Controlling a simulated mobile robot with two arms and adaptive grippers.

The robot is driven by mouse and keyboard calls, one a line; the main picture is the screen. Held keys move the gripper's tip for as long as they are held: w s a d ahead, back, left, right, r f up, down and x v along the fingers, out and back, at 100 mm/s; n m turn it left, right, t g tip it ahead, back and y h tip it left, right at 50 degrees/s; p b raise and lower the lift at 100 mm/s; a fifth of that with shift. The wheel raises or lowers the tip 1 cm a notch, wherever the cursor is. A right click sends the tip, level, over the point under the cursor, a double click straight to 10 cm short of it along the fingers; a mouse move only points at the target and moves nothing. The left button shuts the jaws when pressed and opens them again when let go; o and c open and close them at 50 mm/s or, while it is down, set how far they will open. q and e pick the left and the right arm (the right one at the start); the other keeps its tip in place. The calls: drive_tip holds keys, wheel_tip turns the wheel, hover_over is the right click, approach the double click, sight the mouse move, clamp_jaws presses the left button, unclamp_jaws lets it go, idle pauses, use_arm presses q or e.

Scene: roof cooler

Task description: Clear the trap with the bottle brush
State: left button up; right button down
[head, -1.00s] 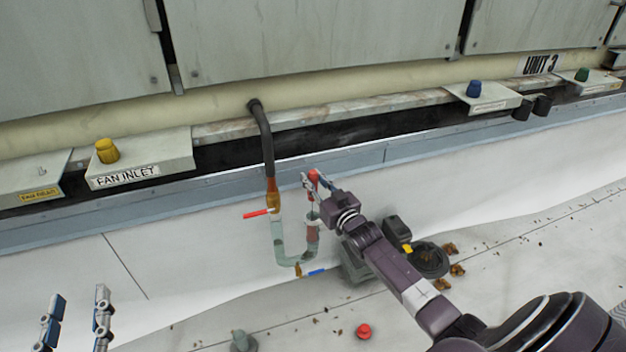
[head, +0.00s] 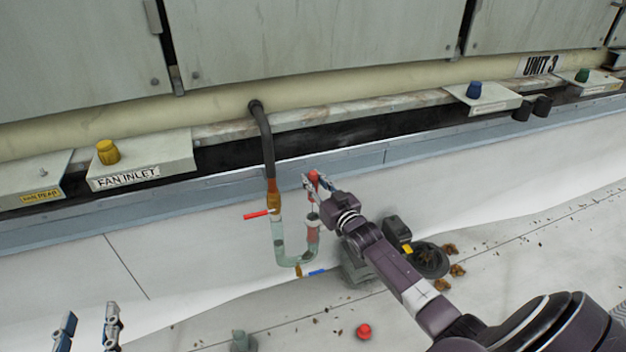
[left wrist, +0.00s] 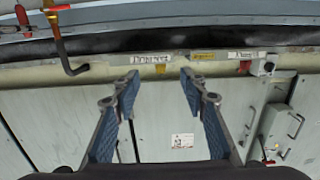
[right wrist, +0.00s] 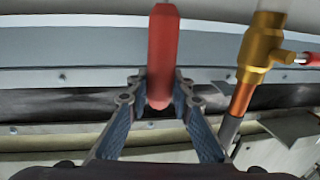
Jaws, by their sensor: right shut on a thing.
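The trap (head: 281,250) is a translucent greenish U-shaped pipe below a copper fitting and dark hose. The bottle brush (head: 314,178) has a red handle above the trap's open right leg; a reddish part shows inside that leg. My right gripper (head: 311,186) is shut on the red handle, which also stands between its fingers in the right wrist view (right wrist: 163,50). The fingers partly hide the brush's shaft. My left gripper (head: 88,328) is open and empty at the lower left, far from the trap; the left wrist view shows its fingers apart (left wrist: 158,85).
A red-handled valve (head: 258,214) sits on the trap's left leg, a blue-handled one (head: 316,272) at its bottom. A red cap (head: 364,331) lies on the roof. A round black object (head: 428,262) with brown leaves around it stands right of my right arm.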

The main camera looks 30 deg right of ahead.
sight(313, 172)
drive_tip(key=shift+d+r, duration=0.1)
drive_tip(key=shift+r, duration=0.25)
drive_tip(key=shift+r+p, duration=0.35)
drive_tip(key=shift+p, duration=0.15)
drive_tip(key=shift+r+p, duration=0.25)
drive_tip(key=shift+p, duration=0.05)
drive_tip(key=shift+r+p, duration=0.75)
drive_tip(key=shift+r, duration=0.05)
drive_tip(key=shift+r+p, duration=0.45)
drive_tip(key=shift+p, duration=0.05)
drive_tip(key=shift+r, duration=0.1)
use_arm(q)
drive_tip(key=s+a+f+g+y, duration=0.1)
drive_tip(key=s+a+f+g, duration=0.2)
drive_tip(key=s+f+g, duration=0.3)
drive_tip(key=s+a+f+g+y, duration=0.2)
drive_tip(key=s+f+g, duration=0.3)
drive_tip(key=s+f, duration=0.4)
wheel_tip(313, 172, down, 2)
drive_tip(key=shift+s+a+f+n+g, duration=0.15)
drive_tip(key=shift+s+a+n+g, duration=0.2)
drive_tip(key=shift+a, duration=0.4)
